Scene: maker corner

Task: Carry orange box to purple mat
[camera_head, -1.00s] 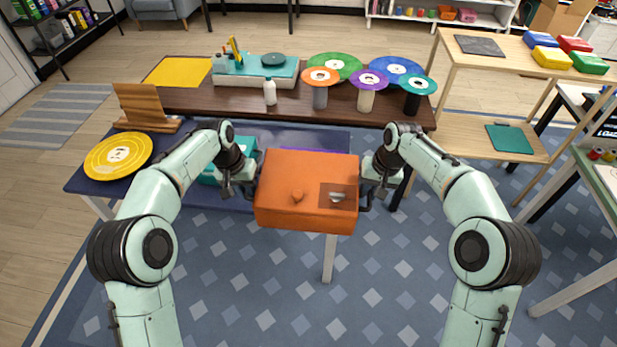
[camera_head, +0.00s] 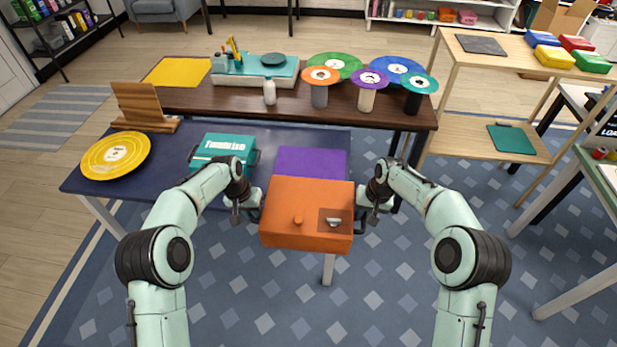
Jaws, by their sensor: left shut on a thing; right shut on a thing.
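The orange box (camera_head: 285,238) is held between my two grippers, in front of the near edge of the dark blue table. My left gripper (camera_head: 256,214) is shut on its left side handle, and my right gripper (camera_head: 358,218) is shut on its right side handle. The purple mat (camera_head: 313,161) lies on the table just behind the box. The box hides the mat's near edge in this view. The box appears roughly level, with a knob and a dark patch with a metal latch on it.
On the dark blue table (camera_head: 85,184), a teal box (camera_head: 224,147) stands left of the mat. A yellow disc (camera_head: 116,155) and a wooden stand (camera_head: 142,105) are further left. Behind is a brown table (camera_head: 210,103) with a white bottle (camera_head: 269,92) and several discs on posts.

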